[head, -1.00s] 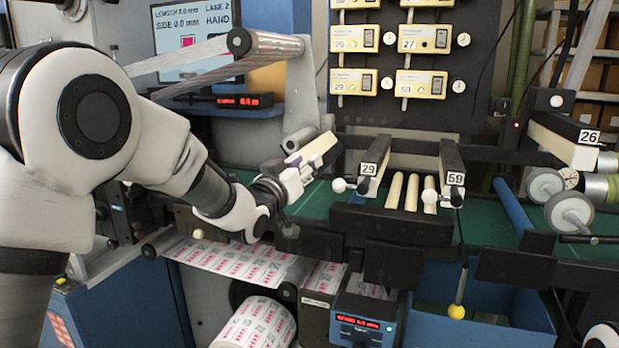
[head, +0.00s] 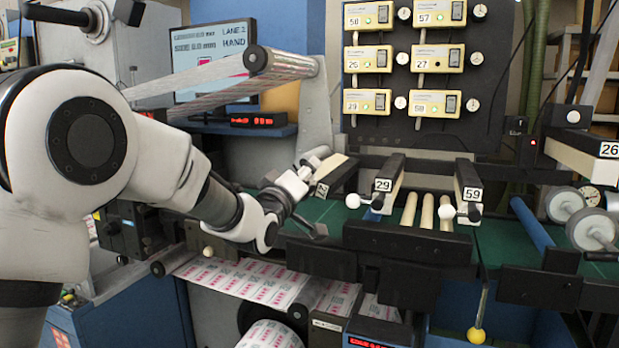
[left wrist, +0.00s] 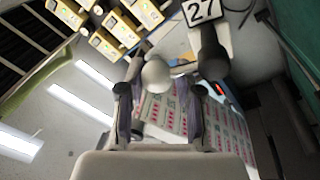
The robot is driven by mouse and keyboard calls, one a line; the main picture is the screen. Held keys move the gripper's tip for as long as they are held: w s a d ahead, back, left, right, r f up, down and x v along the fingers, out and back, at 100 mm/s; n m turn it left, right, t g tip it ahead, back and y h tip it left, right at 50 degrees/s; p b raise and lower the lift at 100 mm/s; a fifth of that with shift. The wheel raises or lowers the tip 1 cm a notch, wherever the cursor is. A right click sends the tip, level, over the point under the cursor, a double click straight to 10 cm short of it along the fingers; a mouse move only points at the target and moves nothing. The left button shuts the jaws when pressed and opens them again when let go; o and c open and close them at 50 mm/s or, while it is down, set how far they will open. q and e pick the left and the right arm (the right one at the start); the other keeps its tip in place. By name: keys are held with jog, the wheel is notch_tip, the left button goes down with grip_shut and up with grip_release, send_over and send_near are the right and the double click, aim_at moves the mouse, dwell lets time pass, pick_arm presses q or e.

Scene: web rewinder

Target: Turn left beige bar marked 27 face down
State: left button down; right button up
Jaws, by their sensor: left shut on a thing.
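My left gripper (head: 303,180) is at the near end of this bar. In the left wrist view my left gripper (left wrist: 156,88) has its fingers on both sides of a white ball knob (left wrist: 156,74) and is shut on it. My right gripper is not in view.
Bars marked 29 (head: 384,184) and 59 (head: 470,190) stand just to the right, with white ball knobs. A bar marked 26 (head: 590,150) is farther right. A panel of beige control boxes (head: 410,60) stands behind. Printed web (head: 250,280) runs below my left gripper.

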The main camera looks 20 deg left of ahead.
pick_arm(q)
jog(key=shift+a+f+n+y+b, duration=0.25)
jog(key=shift+a+n+b, duration=0.1)
jog(key=shift+n, duration=0.45)
jog(key=shift+a+f+n+y+b, duration=0.2)
jog(key=shift+n+b, duration=0.2)
jog(key=shift+n, duration=0.4)
jog(key=shift+a+f+n+y+b, duration=0.25)
jog(key=shift+a+n+b, duration=0.1)
jog(key=shift+n, duration=0.45)
jog(key=a+f+n+y+b, duration=0.1)
jog(key=n+b, duration=0.3)
jog(key=n, duration=0.2)
jog(key=a+f+n+g+y+b, duration=0.1)
jog(key=n+b, duration=0.3)
jog(key=n, duration=0.2)
jog(key=a+f+n+g+b, duration=0.1)
jog(key=a+f+n+b, duration=0.1)
jog(key=n+b, duration=0.3)
jog(key=shift+n+y, duration=0.4)
jog(key=shift+n, duration=0.1)
jog(key=shift+r, duration=0.15)
